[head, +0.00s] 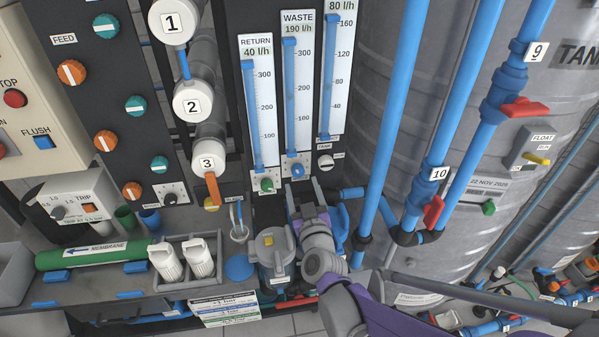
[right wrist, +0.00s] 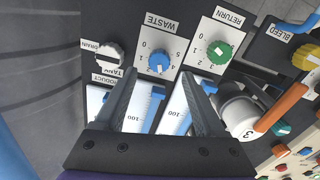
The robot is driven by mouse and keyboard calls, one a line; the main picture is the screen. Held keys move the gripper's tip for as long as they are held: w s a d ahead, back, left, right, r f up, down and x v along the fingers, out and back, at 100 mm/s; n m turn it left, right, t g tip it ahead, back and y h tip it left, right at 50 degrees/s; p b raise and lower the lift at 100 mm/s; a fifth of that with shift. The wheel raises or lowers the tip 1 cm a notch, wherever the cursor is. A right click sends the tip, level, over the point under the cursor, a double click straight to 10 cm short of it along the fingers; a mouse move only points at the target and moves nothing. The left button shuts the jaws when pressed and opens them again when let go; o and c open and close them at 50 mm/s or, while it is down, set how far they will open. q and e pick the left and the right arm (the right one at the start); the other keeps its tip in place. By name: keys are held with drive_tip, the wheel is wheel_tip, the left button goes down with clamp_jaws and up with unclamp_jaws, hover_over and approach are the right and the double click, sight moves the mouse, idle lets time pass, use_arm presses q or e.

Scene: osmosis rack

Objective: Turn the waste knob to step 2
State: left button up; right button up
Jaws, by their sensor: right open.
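The blue waste knob (head: 297,171) sits at the foot of the WASTE flow gauge. In the right wrist view the waste knob (right wrist: 159,62) shows on a white dial plate with numbers from 0 to 5. I cannot surely read which step its pointer marks. My right gripper (head: 303,190) is open just in front of the knob and below it in the head view. In the right wrist view the knob lies between and slightly beyond the two fingertips (right wrist: 158,79), with no visible contact. My left gripper is out of view.
The green return knob (right wrist: 219,52) and the white tank/drain knob (right wrist: 110,56) flank the waste knob closely. An orange-handled valve (head: 212,188) stands to the left. Blue pipes (head: 385,130) rise to the right. A grey-lidded filter housing (head: 272,245) stands below.

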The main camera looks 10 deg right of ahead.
sight(299, 173)
drive_tip(key=w, duration=0.6)
drive_tip(key=shift+w, duration=0.2)
drive_tip(key=shift+c, duration=0.2)
clamp_jaws()
